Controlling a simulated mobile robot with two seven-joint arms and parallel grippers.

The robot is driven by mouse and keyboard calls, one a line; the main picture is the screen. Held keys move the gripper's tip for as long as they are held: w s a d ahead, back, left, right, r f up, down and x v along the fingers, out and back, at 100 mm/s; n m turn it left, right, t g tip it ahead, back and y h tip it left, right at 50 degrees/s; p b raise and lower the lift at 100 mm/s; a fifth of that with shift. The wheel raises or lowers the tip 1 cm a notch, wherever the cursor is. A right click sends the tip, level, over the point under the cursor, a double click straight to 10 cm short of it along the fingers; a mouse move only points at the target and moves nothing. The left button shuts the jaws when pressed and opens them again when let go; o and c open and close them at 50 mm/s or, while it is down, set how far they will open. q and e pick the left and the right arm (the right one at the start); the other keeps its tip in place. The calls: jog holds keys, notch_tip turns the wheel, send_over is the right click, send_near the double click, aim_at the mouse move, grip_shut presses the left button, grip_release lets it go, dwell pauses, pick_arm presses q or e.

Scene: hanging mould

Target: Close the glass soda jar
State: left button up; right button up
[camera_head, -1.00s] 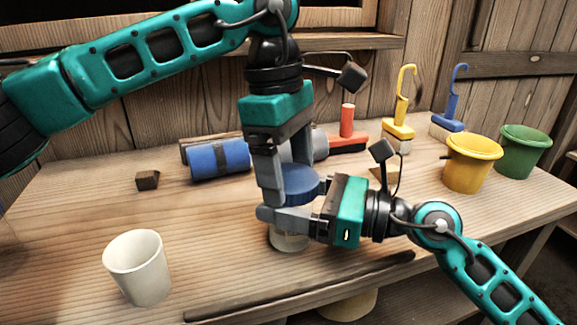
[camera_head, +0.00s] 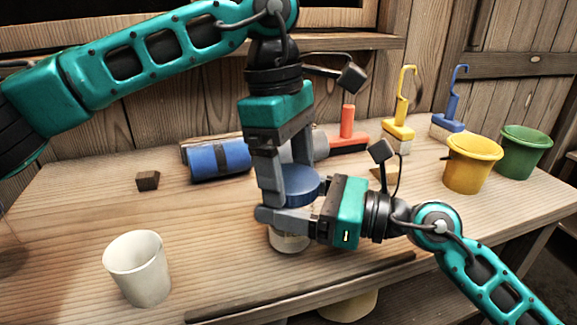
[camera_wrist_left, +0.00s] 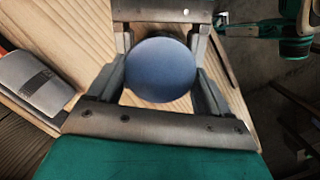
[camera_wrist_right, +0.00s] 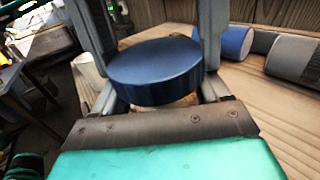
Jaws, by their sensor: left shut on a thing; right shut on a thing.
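The soda jar (camera_head: 289,242) stands upright on the workbench, mostly hidden behind my right gripper; only its pale lower part shows. A round blue lid (camera_head: 300,188) is at the jar's top, and it also shows in the left wrist view (camera_wrist_left: 160,70) and the right wrist view (camera_wrist_right: 155,72). My left gripper (camera_head: 288,180) points down from above, its fingers shut on either side of the lid. My right gripper (camera_head: 280,212) comes in level from the right, just under the lid, shut on the jar. Whether the lid is fully seated on the rim is hidden.
A white cup (camera_head: 138,268) stands at the front left. A blue roll (camera_head: 220,160), a small dark block (camera_head: 148,181) and a red brush (camera_head: 347,140) lie behind. Yellow (camera_head: 472,165) and green (camera_head: 523,152) buckets are at the right. The left middle of the bench (camera_head: 75,215) is clear.

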pick_arm(q)
jog(key=shift+s+f, duration=0.1)
jog(key=shift+f, duration=0.5)
pick_arm(e)
jog(key=shift+r, duration=0.25)
pick_arm(q)
jog(key=o, duration=0.8)
jog(key=shift+a+r, duration=0.2)
jog(key=shift+r, duration=0.9)
jog(key=shift+a+r, duration=0.15)
jog(key=shift+r, duration=0.9)
pick_arm(e)
jog(key=shift+f, duration=0.15)
pick_arm(q)
jog(key=shift+w, duration=0.2)
jog(key=shift+c, duration=0.4)
jog(key=c, duration=1.3)
jog(key=shift+f, duration=0.15)
